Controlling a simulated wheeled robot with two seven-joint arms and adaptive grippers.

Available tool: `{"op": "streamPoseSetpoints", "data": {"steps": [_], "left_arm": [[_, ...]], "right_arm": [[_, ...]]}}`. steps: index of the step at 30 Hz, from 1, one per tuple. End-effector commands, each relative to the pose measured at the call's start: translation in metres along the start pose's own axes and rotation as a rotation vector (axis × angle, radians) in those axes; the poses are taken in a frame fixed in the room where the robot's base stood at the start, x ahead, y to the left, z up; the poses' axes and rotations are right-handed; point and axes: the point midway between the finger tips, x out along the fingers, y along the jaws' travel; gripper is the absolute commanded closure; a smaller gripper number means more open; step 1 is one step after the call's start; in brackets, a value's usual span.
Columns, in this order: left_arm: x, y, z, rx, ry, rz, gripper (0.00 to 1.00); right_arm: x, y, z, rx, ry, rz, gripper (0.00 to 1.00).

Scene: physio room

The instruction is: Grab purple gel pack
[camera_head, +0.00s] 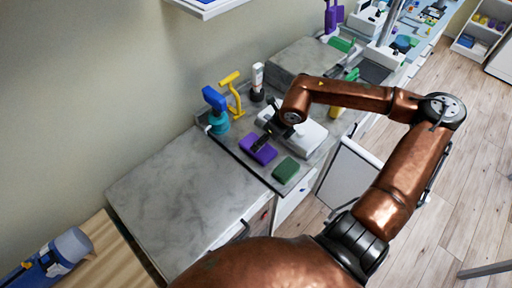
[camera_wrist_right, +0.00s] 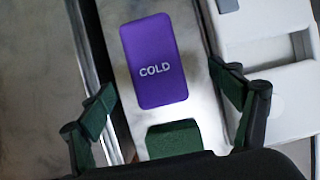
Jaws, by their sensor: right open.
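The purple gel pack (camera_head: 258,149) lies flat on the grey counter in the head view. In the right wrist view the purple gel pack (camera_wrist_right: 154,60) carries the word COLD and lies ahead of the fingertips, between their lines. My right gripper (camera_head: 268,134) is right over the pack's upper edge in the head view; in the wrist view the right gripper (camera_wrist_right: 162,98) is open with its green-padded fingers wide apart and nothing held. Whether the fingers touch the pack cannot be told. My left gripper is in neither view.
A dark green block (camera_head: 286,169) lies just right of the pack. A white device (camera_head: 305,138) stands behind it. A blue and teal bottle (camera_head: 215,108), a yellow item (camera_head: 234,95) and a white bottle (camera_head: 257,80) stand near the wall. The counter's left part (camera_head: 180,210) is clear.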

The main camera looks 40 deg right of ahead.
Motion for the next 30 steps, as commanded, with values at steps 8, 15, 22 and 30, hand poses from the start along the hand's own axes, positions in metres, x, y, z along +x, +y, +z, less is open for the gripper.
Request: {"op": "streamPoseSetpoints", "data": {"steps": [8,15,22,30], "left_arm": [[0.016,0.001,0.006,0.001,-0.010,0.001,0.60],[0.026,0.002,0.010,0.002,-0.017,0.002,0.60],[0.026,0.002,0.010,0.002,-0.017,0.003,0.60],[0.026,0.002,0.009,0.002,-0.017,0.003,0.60]], "right_arm": [[0.032,0.008,0.002,-0.004,-0.002,0.013,0.16],[0.065,0.010,0.000,-0.003,-0.002,0.012,0.16],[0.070,0.009,-0.001,-0.003,-0.003,0.009,0.16],[0.070,0.009,-0.001,-0.003,-0.003,0.009,0.28]]}}
